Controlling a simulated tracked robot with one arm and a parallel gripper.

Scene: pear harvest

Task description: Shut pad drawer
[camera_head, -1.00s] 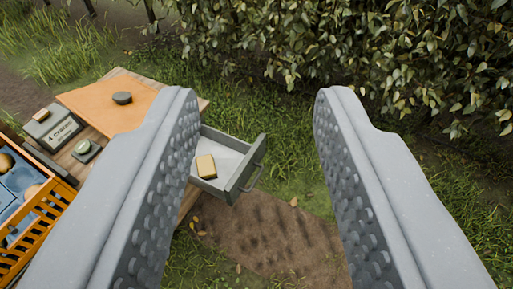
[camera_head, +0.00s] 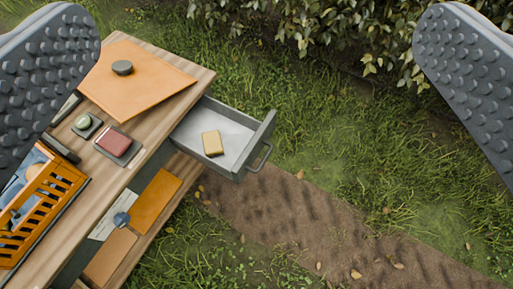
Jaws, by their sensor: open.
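The pad drawer (camera_head: 238,119) is grey and stands pulled out from the end of the wooden bench (camera_head: 190,92). Its front has a grey handle (camera_head: 261,160). A yellow-tan pad (camera_head: 212,143) lies inside it on the pale floor. My gripper (camera_head: 258,80) is open and empty, with its two grey studded fingers wide apart at the left and right edges of the picture. I see no contact between the fingers and the drawer.
On the bench lie an orange mat (camera_head: 145,75) with a dark round object (camera_head: 122,67), a red block on a tray (camera_head: 115,143) and an orange slatted crate (camera_head: 38,215). A lower shelf holds orange and tan sheets. Grass and a dirt path (camera_head: 300,215) are clear; a hedge (camera_head: 330,25) stands behind.

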